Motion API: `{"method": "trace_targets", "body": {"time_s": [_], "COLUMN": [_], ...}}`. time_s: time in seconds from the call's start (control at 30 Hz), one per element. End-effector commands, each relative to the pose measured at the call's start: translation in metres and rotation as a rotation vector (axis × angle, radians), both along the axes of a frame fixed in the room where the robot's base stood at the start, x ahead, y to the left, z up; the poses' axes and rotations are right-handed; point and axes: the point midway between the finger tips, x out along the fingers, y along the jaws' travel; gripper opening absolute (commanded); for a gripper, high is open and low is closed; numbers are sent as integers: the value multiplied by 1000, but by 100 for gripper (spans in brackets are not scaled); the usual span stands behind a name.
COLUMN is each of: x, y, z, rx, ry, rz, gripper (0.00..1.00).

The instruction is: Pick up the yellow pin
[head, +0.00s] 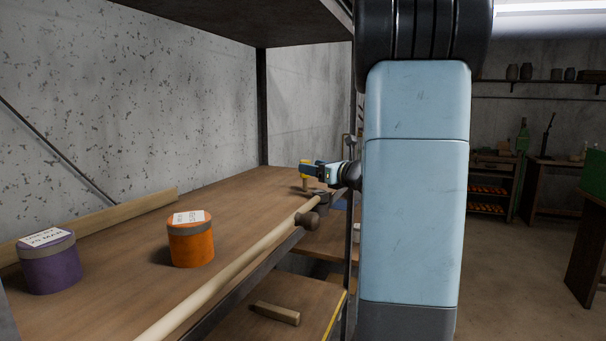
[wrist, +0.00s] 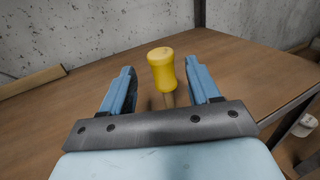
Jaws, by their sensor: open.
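The yellow pin (wrist: 161,70) stands upright on the wooden shelf and has a rounded yellow head on a thinner shaft. In the wrist view it is between the two blue fingers of my gripper (wrist: 160,88), with a gap on both sides. The fingers are open and hold nothing. The lower end of the pin is hidden behind the dark gripper bar. In the head view the pin (head: 304,168) shows small at the far end of the shelf, at the tip of my gripper (head: 312,170).
The shelf (head: 130,275) carries an orange canister (head: 190,242) and a purple canister (head: 49,265) at the left. A long pale wooden pole (head: 235,272) runs along its front edge. A wooden board (head: 110,218) lies by the wall. A lower shelf holds a wooden block (head: 275,313).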

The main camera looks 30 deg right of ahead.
Motion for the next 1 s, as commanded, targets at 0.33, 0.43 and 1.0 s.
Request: {"method": "trace_targets", "body": {"time_s": [0.33,0.43,1.0], "x": [40,41,41], "y": [9,9,10], "z": [-1,-1,-1], "rx": [1,1,1], "ry": [0,0,0], "rz": [1,0,1], "gripper": [61,61,17]}}
